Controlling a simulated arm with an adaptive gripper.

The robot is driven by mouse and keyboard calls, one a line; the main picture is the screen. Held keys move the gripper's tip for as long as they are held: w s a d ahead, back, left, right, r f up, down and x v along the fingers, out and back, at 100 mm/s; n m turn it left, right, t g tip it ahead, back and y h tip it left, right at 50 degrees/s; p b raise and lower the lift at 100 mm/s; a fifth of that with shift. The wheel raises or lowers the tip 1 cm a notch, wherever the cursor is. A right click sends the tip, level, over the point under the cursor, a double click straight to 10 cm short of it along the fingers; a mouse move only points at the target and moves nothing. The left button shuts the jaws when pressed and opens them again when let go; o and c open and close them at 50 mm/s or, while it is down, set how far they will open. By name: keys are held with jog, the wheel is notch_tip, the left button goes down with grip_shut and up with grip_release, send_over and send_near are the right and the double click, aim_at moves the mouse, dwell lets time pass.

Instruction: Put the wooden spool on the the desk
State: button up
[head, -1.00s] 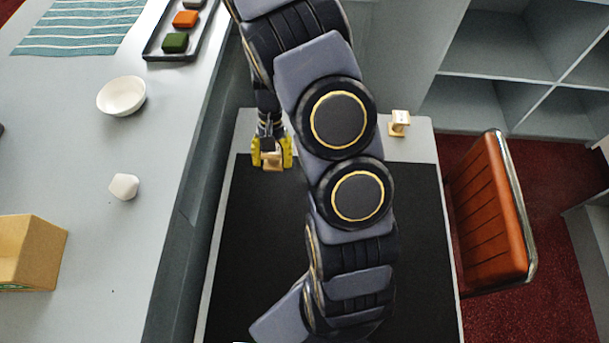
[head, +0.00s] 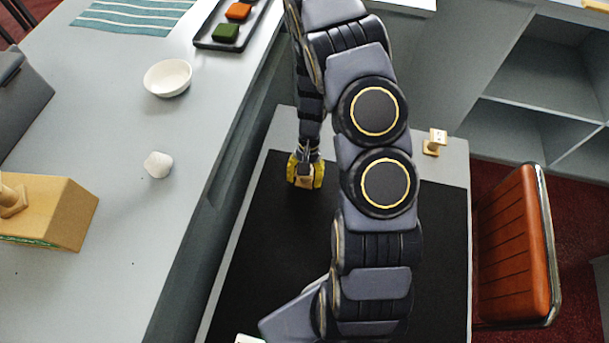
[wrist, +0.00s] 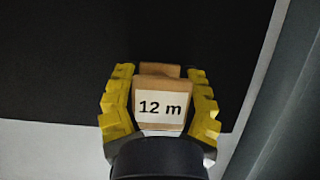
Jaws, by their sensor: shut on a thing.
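The wooden spool (wrist: 158,103) is light brown with a white label reading "12 m". My gripper (wrist: 160,84), with yellow fingers, is shut on it from both sides in the wrist view. In the head view my gripper (head: 305,171) and the spool (head: 304,182) are over the far left part of the black mat on the desk (head: 456,160). The desk is pale grey around the mat. I cannot tell whether the spool touches the mat.
A small wooden piece (head: 434,142) stands on the desk's far right. An orange chair (head: 512,245) is to the right. The left counter holds a white bowl (head: 168,78), a white lump (head: 158,164) and a tan box (head: 55,215). The black mat (head: 265,245) has free room.

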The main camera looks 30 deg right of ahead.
jog(key=o, duration=1)
jog(key=shift+o, duration=0.2)
jog(key=v, duration=1.2)
jog(key=s+a+r+n+h, duration=0.1)
jog(key=s+a+r+n, duration=0.15)
jog(key=r, duration=0.35)
jog(key=s+a+r+n+h, duration=0.1)
jog(key=s+a+r, duration=0.3)
jog(key=r, duration=0.3)
jog(key=s+a+r+n, duration=0.2)
jog(key=s+a+r, duration=0.1)
jog(key=s, duration=0.3)
jog(key=s+a+r+n+t+h, duration=0.1)
jog(key=s+a+r+n, duration=0.1)
jog(key=s, duration=0.5)
jog(key=shift+s+a+r+n+t, duration=0.3)
jog(key=shift+a+r+n, duration=0.1)
jog(key=shift+a+n, duration=0.4)
